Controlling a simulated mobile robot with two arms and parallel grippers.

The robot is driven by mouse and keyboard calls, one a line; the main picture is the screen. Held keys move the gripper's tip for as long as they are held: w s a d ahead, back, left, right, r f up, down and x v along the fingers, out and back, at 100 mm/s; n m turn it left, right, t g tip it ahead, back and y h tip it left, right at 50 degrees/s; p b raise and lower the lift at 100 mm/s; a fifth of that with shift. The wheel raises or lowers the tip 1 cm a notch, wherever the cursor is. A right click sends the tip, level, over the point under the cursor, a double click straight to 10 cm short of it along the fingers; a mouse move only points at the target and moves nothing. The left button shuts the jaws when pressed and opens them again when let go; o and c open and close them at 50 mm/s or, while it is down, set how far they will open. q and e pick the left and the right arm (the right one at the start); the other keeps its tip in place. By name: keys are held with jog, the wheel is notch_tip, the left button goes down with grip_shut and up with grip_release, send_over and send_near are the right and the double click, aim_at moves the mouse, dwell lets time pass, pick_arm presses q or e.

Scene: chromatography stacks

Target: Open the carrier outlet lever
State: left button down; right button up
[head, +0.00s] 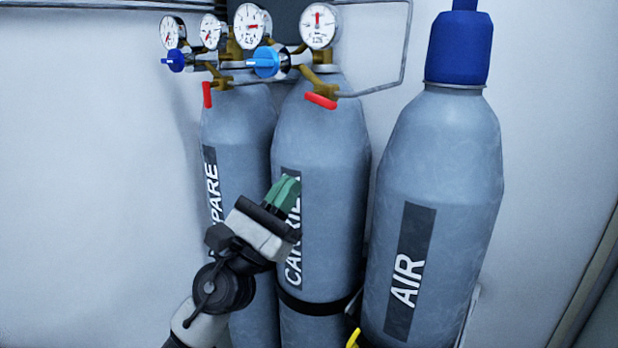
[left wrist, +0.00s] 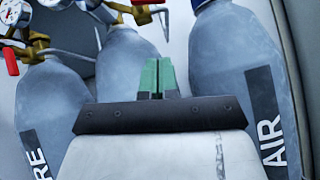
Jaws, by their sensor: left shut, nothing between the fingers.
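The CARRIER cylinder (head: 335,180) stands in the middle, with its red outlet lever (head: 321,101) below the regulator at the cylinder's top. The lever lies nearly level, tilted slightly down to the right. It also shows at the top edge of the left wrist view (left wrist: 143,2), partly cut off. My left gripper (head: 284,190) is shut and empty, its green fingers pointing up in front of the CARRIER label and covering part of it. It is well below the lever and apart from it. The green fingers also show in the left wrist view (left wrist: 157,78).
The SPARE cylinder (head: 238,125) stands left, its red lever (head: 207,95) hanging straight down. The AIR cylinder (head: 440,160) with a blue cap (head: 460,45) stands right. Gauges and a blue regulator knob (head: 265,62) crowd above the lever. A small yellow piece (head: 353,338) is unclear.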

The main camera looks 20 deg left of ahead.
pick_arm(q)
jog(key=shift+b+v, duration=0.35)
jog(key=shift+v, duration=0.9)
pick_arm(e)
jog(key=shift+a+f, duration=0.4)
jog(key=shift+f, duration=0.25)
